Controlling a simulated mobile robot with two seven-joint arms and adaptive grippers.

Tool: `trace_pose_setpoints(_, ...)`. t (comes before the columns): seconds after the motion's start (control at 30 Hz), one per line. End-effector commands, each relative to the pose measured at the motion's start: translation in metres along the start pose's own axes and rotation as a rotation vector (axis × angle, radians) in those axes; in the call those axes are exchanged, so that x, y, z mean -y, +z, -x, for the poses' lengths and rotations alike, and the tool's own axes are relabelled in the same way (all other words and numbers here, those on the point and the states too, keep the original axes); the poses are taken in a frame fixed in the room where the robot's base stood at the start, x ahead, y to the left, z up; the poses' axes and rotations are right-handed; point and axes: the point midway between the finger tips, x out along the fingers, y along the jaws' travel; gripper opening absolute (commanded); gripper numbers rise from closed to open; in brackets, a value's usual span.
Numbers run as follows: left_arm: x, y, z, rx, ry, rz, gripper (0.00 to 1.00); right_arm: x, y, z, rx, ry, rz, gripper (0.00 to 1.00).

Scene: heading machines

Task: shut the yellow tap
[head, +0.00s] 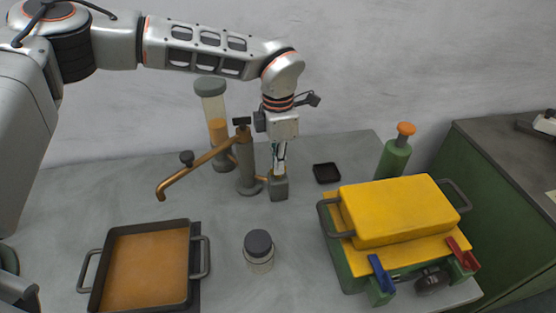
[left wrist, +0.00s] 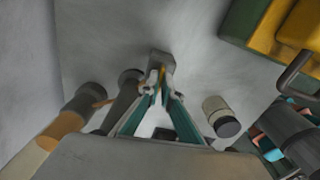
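The yellow tap (left wrist: 162,74) shows as a small yellow piece on a grey block (left wrist: 162,59) in the left wrist view. In the head view, the grey block (head: 279,189) stands on the bench beside the copper spout pipe (head: 205,158) and grey post (head: 248,178); the yellow piece is hidden there. My left gripper (head: 279,166) points straight down just above the block. Its fingertips (left wrist: 163,90) have closed in around the yellow piece and look shut on it. Dark and teal parts, seemingly my right gripper (left wrist: 275,150), show at the left wrist view's right edge, fingers unclear.
A dark-capped jar (head: 259,257) stands in front of the tap. A pan with orange contents (head: 112,238) is at front left. A yellow-topped green machine (head: 400,211) and green bottle (head: 394,160) are right. A small black tray (head: 326,173) lies beside the block.

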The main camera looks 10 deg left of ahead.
Motion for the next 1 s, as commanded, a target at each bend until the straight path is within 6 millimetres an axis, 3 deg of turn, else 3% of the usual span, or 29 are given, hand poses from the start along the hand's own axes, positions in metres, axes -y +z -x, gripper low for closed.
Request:
trace_pose_setpoints(0.3,-0.0008,0.0009,0.0019,0.003,0.002,-0.099,0.00,-0.0004,-0.0032,0.0026,0.002,0.000,0.000,0.40)
trace_pose_setpoints(0.73,-0.0010,0.0012,0.0019,0.004,0.004,-0.110,0.00,0.0003,0.0005,0.0022,0.008,-0.001,0.000,0.40)
trace_pose_setpoints(0.8,-0.0010,0.0012,0.0020,0.004,0.004,-0.110,0.20,0.0003,0.0005,0.0022,0.008,-0.001,0.000,0.40)
trace_pose_setpoints(1.0,-0.0006,0.0007,0.0011,0.002,0.002,-0.109,0.21,0.0003,-0.0002,0.0023,0.007,-0.001,0.000,0.40)
